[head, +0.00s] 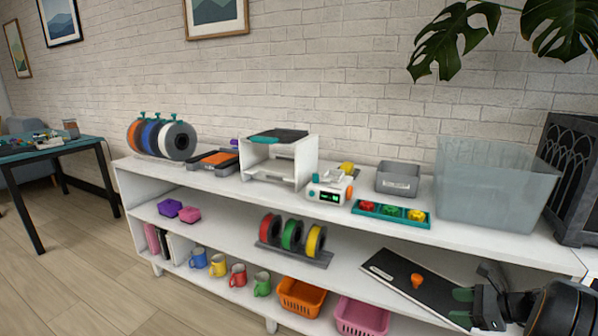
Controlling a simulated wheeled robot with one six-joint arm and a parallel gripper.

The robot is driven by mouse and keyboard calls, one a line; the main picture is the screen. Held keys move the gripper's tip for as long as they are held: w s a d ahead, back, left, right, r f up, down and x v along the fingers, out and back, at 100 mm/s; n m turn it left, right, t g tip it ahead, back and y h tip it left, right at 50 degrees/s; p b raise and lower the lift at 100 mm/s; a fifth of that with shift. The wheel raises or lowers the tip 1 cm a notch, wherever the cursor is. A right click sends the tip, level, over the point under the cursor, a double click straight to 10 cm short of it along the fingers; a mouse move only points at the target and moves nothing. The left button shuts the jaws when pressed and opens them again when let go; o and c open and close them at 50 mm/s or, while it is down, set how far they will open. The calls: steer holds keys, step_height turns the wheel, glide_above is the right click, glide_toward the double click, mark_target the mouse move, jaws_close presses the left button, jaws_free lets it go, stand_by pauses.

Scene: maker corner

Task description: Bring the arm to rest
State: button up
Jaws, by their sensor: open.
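My gripper (462,306) is in the lower right of the head view, with its two green fingertips apart and nothing between them. It points left, in front of the shelf unit (220,234). A small orange knob-like object (417,280) lies on a dark board (390,270) on the middle shelf, just left of and beyond the fingertips. The gripper appears apart from it. My arm enters from the right edge and hides part of the lower right shelf.
On top stand a clear bin (492,190), a teal tray (375,209) with coloured pieces, a grey box (398,178) and a white printer (279,160). Below are filament spools (291,236), mugs (238,275), an orange basket (301,297) and a pink basket (361,316).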

steer(key=s+a+r+n+g+h+p, duration=0.15)
steer(key=a+r+n+g+p, duration=0.25)
steer(key=a+r+n+p, duration=0.55)
steer(key=s+a+r+n+h+p, duration=0.2)
steer(key=s+a+r+n+p, duration=0.2)
steer(key=r, duration=0.5)
steer(key=s+a+r+n+h+p, duration=0.3)
steer(key=s+a+r+n+p, duration=0.2)
steer(key=r+p, duration=0.4)
steer(key=s+a+r+n+h+p, duration=0.2)
steer(key=s+a+r+n+p, duration=0.3)
steer(key=a+r+p, duration=0.2)
step_height(320, 180, up, 2)
steer(key=shift+r+n, duration=0.15)
steer(key=shift+n, duration=0.2)
